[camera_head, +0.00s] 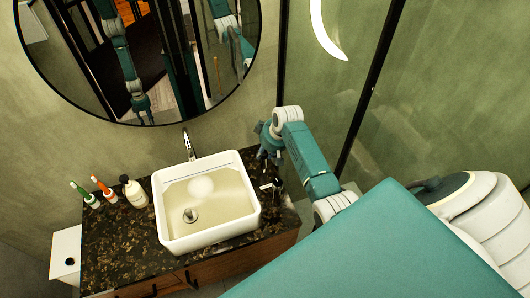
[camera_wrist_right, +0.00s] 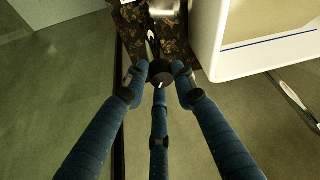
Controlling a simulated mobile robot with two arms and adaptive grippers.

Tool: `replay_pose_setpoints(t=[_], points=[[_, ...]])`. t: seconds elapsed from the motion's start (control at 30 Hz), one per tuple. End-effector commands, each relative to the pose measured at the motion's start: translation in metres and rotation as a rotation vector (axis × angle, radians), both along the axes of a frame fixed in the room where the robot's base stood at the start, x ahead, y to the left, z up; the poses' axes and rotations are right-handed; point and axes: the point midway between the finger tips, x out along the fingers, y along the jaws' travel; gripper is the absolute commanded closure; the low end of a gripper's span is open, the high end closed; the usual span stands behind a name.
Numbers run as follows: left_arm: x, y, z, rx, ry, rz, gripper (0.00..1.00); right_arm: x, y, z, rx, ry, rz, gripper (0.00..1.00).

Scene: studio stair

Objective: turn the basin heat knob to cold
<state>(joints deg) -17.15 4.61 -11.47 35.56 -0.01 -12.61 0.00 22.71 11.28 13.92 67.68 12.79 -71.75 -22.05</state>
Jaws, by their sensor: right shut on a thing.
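My right gripper (camera_head: 269,156) is at the right back corner of the counter, beside the white basin (camera_head: 249,196). Any cold marking is too small to read. My left gripper is not directly in view.
The tap (camera_head: 187,146) stands behind the basin on the dark speckled counter (camera_head: 123,235). A pump bottle (camera_head: 133,193) and two toothbrushes in holders stand at its left. A round mirror (camera_head: 150,60) with reflections of my arms hangs above. A glass panel (camera_head: 320,110) rises at the right.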

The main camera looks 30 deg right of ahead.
Motion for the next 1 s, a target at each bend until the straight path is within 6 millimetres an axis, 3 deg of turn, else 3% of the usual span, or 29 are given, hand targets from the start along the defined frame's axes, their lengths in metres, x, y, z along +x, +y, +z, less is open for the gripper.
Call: replay_pose_setpoints(t=[0.03, 0.5, 1.0], points=[[0.000, 0.000, -0.001, 0.000, 0.000, 0.000, 0.60, 0.007, -0.003, 0.007, -0.006, -0.021, 0.042, 1.00], [0.000, 0.000, -0.016, 0.000, 0.001, 0.000, 0.60, 0.009, -0.003, 0.006, -0.002, -0.022, 0.390, 1.00], [-0.001, 0.000, -0.021, 0.000, 0.001, 0.000, 0.60, 0.009, 0.000, 0.007, 0.001, -0.022, 0.499, 1.00]])
